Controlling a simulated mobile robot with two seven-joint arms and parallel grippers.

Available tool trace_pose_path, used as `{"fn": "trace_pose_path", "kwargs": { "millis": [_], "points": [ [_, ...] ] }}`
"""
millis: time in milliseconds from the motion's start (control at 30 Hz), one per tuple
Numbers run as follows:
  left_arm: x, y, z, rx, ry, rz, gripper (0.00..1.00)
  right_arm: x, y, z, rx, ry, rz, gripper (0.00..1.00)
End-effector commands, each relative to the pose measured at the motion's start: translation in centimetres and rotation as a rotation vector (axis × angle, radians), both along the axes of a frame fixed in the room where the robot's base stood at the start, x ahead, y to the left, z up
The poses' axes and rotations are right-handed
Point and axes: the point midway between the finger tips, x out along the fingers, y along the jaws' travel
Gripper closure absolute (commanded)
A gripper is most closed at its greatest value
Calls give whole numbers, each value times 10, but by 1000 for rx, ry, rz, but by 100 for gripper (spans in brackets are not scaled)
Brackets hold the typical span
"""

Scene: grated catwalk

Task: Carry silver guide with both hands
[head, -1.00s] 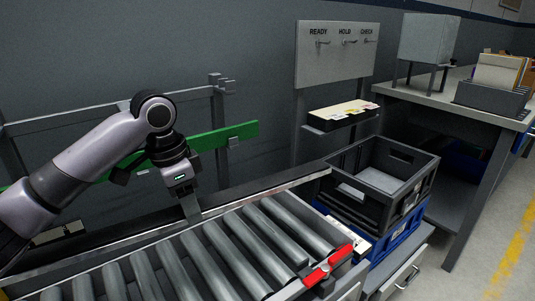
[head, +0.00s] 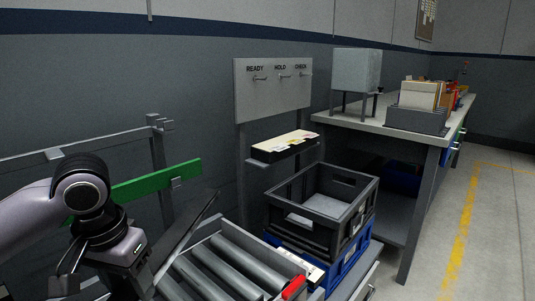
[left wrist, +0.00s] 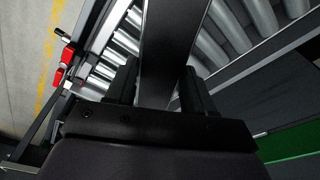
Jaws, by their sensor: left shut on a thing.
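The silver guide (head: 188,232) is a long flat bar. In the head view it slants up to the right above the near left part of the roller conveyor, its far end in the air. My left gripper (head: 148,272) is shut on it. In the left wrist view the guide (left wrist: 172,40) runs dark between the two fingers of the left gripper (left wrist: 158,82). The lower end of the guide is hidden or out of the head view. My right gripper is not in view.
The roller conveyor (head: 228,262) has a red part (head: 293,288) at its right end. Beyond it, a black crate (head: 318,238) sits on a blue crate (head: 345,268). A green rail (head: 155,182) runs behind. A workbench (head: 385,128) stands right; the floor (head: 445,225) there looks clear.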

Motion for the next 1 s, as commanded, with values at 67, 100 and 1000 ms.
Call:
{"fn": "trace_pose_path", "kwargs": {
  "millis": [67,100,1000],
  "points": [
    [-7,-2,1,-2,-6,53,100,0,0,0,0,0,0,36],
    [-10,-4,0,-3,-7,84,100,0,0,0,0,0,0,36],
    [-20,-8,61,-11,-8,192,100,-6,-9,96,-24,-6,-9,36]
  ]
}}
